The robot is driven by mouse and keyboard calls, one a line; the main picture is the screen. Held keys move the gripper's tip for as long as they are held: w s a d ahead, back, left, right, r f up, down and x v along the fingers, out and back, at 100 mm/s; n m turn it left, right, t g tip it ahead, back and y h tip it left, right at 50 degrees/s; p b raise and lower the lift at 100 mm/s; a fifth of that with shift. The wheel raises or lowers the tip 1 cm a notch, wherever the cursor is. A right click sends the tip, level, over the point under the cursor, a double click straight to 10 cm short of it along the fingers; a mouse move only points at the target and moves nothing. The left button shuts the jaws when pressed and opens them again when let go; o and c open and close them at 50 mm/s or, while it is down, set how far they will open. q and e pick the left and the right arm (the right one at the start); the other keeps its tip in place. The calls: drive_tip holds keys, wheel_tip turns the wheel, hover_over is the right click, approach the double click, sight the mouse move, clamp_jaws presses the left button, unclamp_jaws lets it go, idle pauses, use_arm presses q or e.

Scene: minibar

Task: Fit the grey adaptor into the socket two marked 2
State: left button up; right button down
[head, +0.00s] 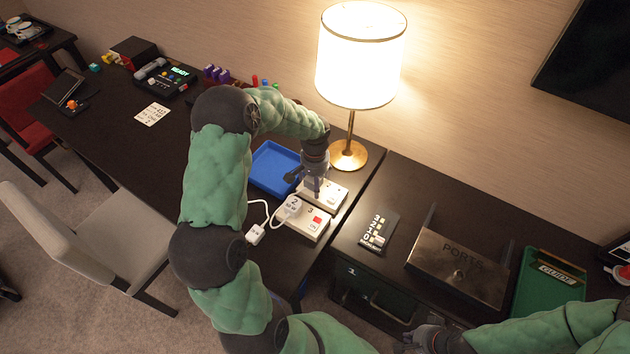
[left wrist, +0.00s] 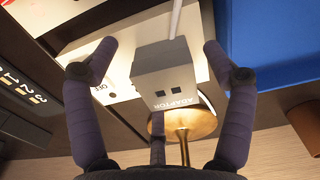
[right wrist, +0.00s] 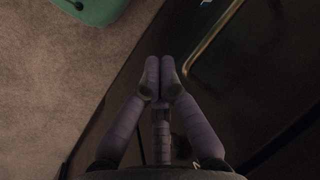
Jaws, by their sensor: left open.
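The white socket strip (head: 310,230) lies on the desk, with a 2 and a 3 marked near a red switch; a white part with a cable sits by the 2. In the left wrist view the grey adaptor (left wrist: 170,78), with two dark square holes and its name on it, stands between the spread fingers of my left gripper (left wrist: 165,62). The fingers are apart from it. In the head view my left gripper (head: 313,178) is over the far part of the strip and largely hides the adaptor. My right gripper (right wrist: 161,68) is shut and empty, low by the cabinet.
A blue tray (head: 274,168) lies beside the strip and a brass lamp (head: 348,155) stands behind it. A white cable plug (head: 255,234) lies near the desk's front edge.

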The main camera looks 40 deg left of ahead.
use_arm(q)
wheel_tip(320, 180, up, 12)
idle(0.5)
idle(0.4)
